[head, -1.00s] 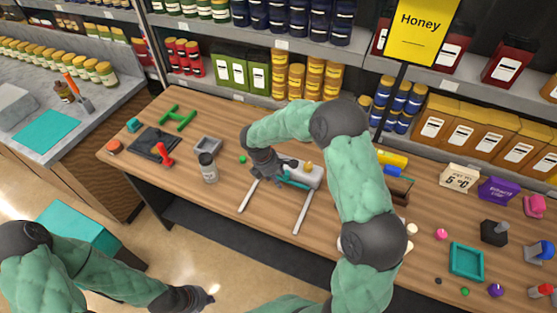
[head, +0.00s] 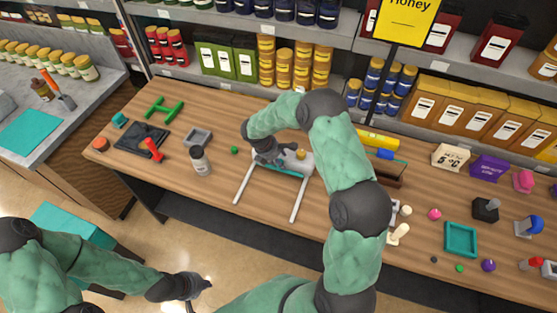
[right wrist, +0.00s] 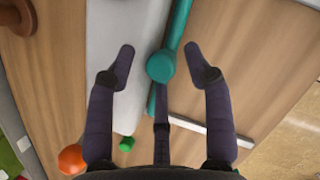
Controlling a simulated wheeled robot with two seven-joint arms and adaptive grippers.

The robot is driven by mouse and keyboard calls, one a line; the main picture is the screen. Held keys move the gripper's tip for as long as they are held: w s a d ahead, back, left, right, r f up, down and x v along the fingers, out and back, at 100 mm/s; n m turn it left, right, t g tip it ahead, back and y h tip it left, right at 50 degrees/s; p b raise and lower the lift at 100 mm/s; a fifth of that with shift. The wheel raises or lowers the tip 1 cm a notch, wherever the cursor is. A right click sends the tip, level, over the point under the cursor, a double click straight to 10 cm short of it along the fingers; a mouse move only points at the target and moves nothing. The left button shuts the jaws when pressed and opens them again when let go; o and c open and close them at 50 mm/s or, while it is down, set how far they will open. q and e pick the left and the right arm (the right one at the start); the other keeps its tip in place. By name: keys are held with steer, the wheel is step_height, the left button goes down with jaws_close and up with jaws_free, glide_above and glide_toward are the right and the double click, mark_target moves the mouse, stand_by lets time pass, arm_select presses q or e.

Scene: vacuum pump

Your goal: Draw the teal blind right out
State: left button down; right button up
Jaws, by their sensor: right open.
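The teal blind shows as a teal bar (head: 288,172) along the front of a pale grey housing (head: 306,163), with two pale rails reaching towards the table's front edge. In the right wrist view the teal bar (right wrist: 180,25) runs beside the housing (right wrist: 122,40) and carries a round teal knob (right wrist: 161,66). My right gripper (head: 277,160) is over the housing's left part and hides some of it. In the right wrist view its open fingers (right wrist: 162,62) stand either side of the knob, with gaps. My left gripper (head: 203,284) hangs low in front of the table; its jaws are unclear.
A brown box (head: 390,173), a teal tray (head: 460,239) and small knobs lie to the right. Table between the rails is clear. Stocked shelves stand behind.

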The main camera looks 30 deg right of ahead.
steer(key=shift+d+f, duration=0.1)
steer(key=shift+f, duration=0.25)
jaws_close()
steer(key=s+a, duration=0.3)
steer(key=a, duration=0.1)
steer(key=s+a+b, duration=0.1)
steer(key=s+a, duration=0.3)
steer(key=s+a+b, duration=0.1)
steer(key=s+a, duration=0.3)
steer(key=a, duration=0.1)
steer(key=shift+s, duration=0.2)
